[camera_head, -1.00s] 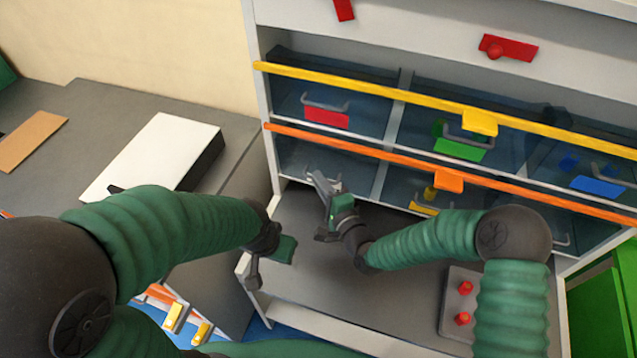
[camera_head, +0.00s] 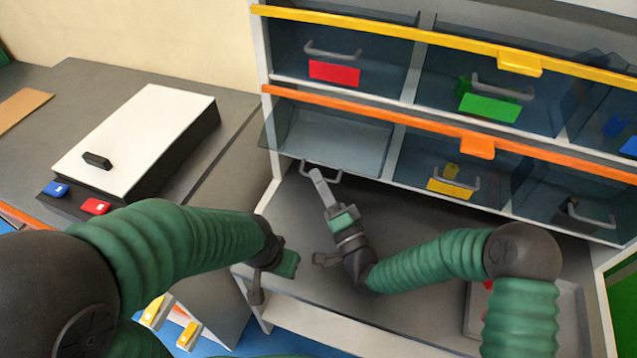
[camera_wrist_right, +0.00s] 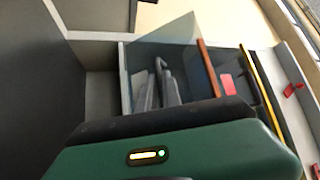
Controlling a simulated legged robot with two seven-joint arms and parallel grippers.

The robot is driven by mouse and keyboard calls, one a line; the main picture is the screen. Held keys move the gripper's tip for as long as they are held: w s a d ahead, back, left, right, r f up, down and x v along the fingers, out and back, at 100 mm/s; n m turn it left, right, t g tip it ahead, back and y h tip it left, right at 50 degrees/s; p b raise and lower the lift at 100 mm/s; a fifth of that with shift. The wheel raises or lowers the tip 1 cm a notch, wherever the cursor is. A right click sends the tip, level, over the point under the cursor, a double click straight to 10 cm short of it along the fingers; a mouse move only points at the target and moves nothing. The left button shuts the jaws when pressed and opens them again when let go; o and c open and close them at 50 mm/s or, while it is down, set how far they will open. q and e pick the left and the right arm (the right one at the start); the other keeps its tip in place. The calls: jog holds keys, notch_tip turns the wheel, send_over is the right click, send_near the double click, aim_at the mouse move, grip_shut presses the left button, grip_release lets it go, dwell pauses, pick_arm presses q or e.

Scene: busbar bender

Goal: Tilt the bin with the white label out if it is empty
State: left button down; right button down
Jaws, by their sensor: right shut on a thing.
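The lower-left clear bin (camera_head: 340,140) is tilted out below the orange rail, and its visible interior looks empty. I cannot make out a white label on it. Its grey handle (camera_head: 320,170) is at the front edge. My right gripper (camera_head: 319,180) is shut on this handle. In the right wrist view, the tilted clear bin (camera_wrist_right: 172,62) stands ahead of the gripper, with grey fingers (camera_wrist_right: 160,88) at its front. My left gripper (camera_head: 270,275) hangs over the left edge of the workbench, away from the bins; its jaw opening is unclear.
Neighbouring bins have yellow (camera_head: 452,188), red (camera_head: 334,73) and green (camera_head: 489,107) labels. A white-topped box (camera_head: 140,135) stands on the left table. The grey shelf surface (camera_head: 300,225) below the bins is largely clear.

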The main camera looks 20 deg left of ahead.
jog(key=shift+d+f, duration=0.2)
jog(key=shift+f, duration=0.3)
jog(key=c, duration=1.5)
grip_release()
jog(key=shift+w, duration=0.1)
jog(key=v, duration=1.7)
jog(key=shift+r, duration=0.1)
